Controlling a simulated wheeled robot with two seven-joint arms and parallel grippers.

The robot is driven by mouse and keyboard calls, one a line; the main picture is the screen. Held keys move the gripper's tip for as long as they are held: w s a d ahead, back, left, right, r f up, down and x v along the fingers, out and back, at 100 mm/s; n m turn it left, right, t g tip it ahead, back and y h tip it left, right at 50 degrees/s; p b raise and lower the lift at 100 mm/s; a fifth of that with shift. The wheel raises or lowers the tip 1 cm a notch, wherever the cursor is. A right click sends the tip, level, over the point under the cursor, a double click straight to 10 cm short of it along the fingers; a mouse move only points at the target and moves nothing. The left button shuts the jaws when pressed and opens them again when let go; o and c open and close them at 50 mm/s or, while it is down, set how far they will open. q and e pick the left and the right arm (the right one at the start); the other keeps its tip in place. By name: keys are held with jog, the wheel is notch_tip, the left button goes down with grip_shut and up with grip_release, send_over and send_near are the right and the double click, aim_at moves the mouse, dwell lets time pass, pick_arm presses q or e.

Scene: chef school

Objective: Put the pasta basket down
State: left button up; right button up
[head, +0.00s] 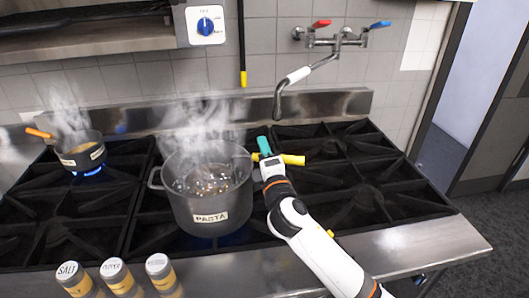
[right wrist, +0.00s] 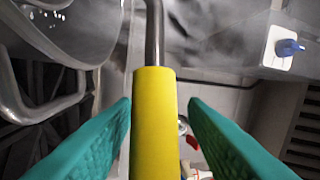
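The pasta basket's yellow handle (head: 294,159) sticks out to the right of the steaming pot labelled PASTA (head: 210,200) on the stove. The basket itself cannot be made out clearly among the bubbles and steam in the pot. My right gripper (head: 265,147) is beside the pot's right rim, at the handle. In the right wrist view, the yellow handle (right wrist: 155,125) with its metal rod lies between the two teal fingers (right wrist: 159,100). The fingers are apart, with a visible gap on the right side of the handle. My left gripper is not in view.
A small steaming saucepan (head: 82,155) with an orange handle sits over a blue flame at the left. A faucet (head: 300,75) reaches over the back. Salt (head: 75,278) and other spice jars stand in front. The right burners (head: 370,170) are free.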

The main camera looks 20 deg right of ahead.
jog(key=shift+s, duration=0.15)
jog(key=shift+s+a+f, duration=0.1)
jog(key=shift+s+f, duration=0.05)
jog(key=shift+s, duration=0.15)
jog(key=b+v, duration=0.3)
jog(key=v, duration=0.8)
jog(key=shift+s, duration=0.1)
